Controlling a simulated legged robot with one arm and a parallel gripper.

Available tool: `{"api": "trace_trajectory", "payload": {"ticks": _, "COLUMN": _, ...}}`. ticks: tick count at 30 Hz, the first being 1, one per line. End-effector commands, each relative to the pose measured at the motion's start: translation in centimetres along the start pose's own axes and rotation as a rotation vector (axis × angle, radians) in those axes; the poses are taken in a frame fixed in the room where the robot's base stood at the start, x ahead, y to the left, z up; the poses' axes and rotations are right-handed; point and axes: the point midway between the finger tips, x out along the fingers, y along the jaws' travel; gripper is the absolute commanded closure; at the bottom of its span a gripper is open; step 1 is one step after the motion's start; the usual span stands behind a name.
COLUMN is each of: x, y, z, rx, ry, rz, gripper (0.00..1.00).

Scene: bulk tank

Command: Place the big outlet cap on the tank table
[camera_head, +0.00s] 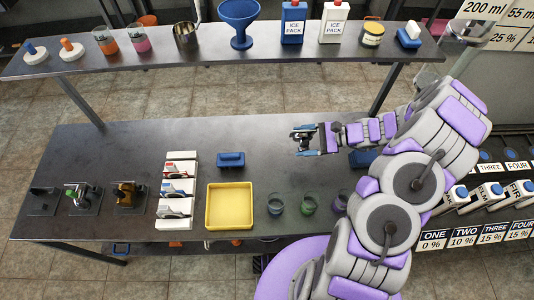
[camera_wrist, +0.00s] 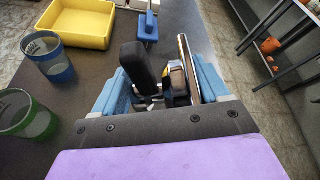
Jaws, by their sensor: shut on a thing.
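My gripper (camera_head: 306,139) is above the right part of the dark table (camera_head: 270,138). Its blue fingers also show in the wrist view (camera_wrist: 163,84). The gripper is shut on a round, shiny metal piece, seen nearly edge-on in the wrist view (camera_wrist: 187,66), which looks like the big outlet cap. A black upright part (camera_wrist: 136,66) stands beside it between the fingers; I cannot tell whether it belongs to the cap. In the head view the held piece is small and dark, and its details cannot be made out.
A yellow tray (camera_head: 229,207), a blue block (camera_head: 231,160) and several coloured cups, including a blue one (camera_head: 276,204), stand on the table. White racks (camera_head: 176,190) and black stands (camera_head: 83,198) are at left. A loaded shelf (camera_head: 210,55) runs behind. The table's left back is clear.

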Motion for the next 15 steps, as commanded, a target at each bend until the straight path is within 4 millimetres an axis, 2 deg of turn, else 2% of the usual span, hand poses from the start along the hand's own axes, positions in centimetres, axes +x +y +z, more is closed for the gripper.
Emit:
{"api": "trace_trajectory", "payload": {"ticks": 4, "x": 0.5, "y": 0.4, "z": -0.9, "rx": 0.004, "ry": 0.001, "rz": 0.000, "gripper": 0.77}}
{"api": "trace_trajectory", "payload": {"ticks": 12, "x": 2.5, "y": 2.3, "z": -4.6, "rx": 0.005, "ry": 0.005, "rz": 0.002, "gripper": 0.77}}
{"api": "trace_trajectory", "payload": {"ticks": 15, "x": 2.7, "y": 2.7, "z": -5.3, "rx": 0.004, "ry": 0.004, "rz": 0.002, "gripper": 0.77}}
